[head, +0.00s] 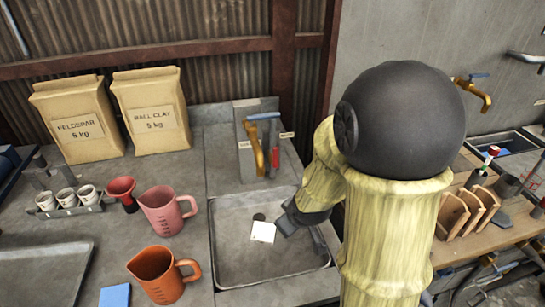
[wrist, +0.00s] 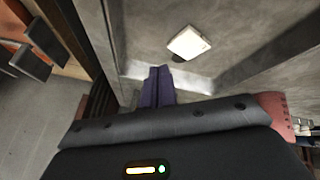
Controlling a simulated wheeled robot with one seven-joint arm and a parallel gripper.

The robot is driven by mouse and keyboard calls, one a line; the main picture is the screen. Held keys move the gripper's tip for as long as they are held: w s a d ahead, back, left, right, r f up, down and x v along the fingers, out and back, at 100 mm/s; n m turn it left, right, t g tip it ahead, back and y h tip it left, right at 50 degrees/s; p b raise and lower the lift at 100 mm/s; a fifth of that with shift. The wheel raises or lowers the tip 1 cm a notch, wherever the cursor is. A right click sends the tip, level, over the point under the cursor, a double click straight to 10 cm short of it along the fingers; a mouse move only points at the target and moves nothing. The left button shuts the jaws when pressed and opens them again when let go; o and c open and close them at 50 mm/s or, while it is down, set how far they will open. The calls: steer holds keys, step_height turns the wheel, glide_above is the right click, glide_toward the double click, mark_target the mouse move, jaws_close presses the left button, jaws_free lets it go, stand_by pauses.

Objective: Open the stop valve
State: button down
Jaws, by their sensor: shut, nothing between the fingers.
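At the back of the sink (head: 221,275) stands a post with brass tap parts (head: 254,150), a blue lever (head: 263,116) and a red part (head: 275,156). Small tags hang by it, too small to read. I cannot tell which part is the stop valve. My gripper (head: 290,222) is low over the right side of the sink, in front of and below these fittings, touching none of them. In the wrist view its dark fingers (wrist: 157,85) are together and empty, and no valve shows.
A white square (head: 263,232) lies in the sink near the drain. Pink (head: 165,212) and orange (head: 160,275) jugs stand left of it. Another brass tap (head: 474,92) with a blue handle is on the right wall. Wooden holders (head: 465,214) crowd the right bench.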

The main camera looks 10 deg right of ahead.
mark_target(275, 155)
steer(key=w+r+n+t+y+p, duration=0.2)
steer(key=w+n+t, duration=0.3)
steer(key=n, duration=0.3)
steer(key=w+a+r+n+t+y+p, duration=0.1)
steer(key=w+n+t+y, duration=0.3)
steer(key=n, duration=0.4)
steer(key=shift+w+a+r+t+p, duration=0.15)
steer(key=shift+w+r+t+p, duration=0.2)
steer(key=shift+w+t+p, duration=0.6)
steer(key=shift+w, duration=0.1)
steer(key=p+x, duration=0.3)
steer(key=x, duration=0.7)
steer(key=shift+r+p, duration=0.15)
steer(key=shift+p, duration=0.25)
steer(key=d+p, duration=0.1)
steer(key=d, duration=0.2)
steer(key=shift+d, duration=0.35)
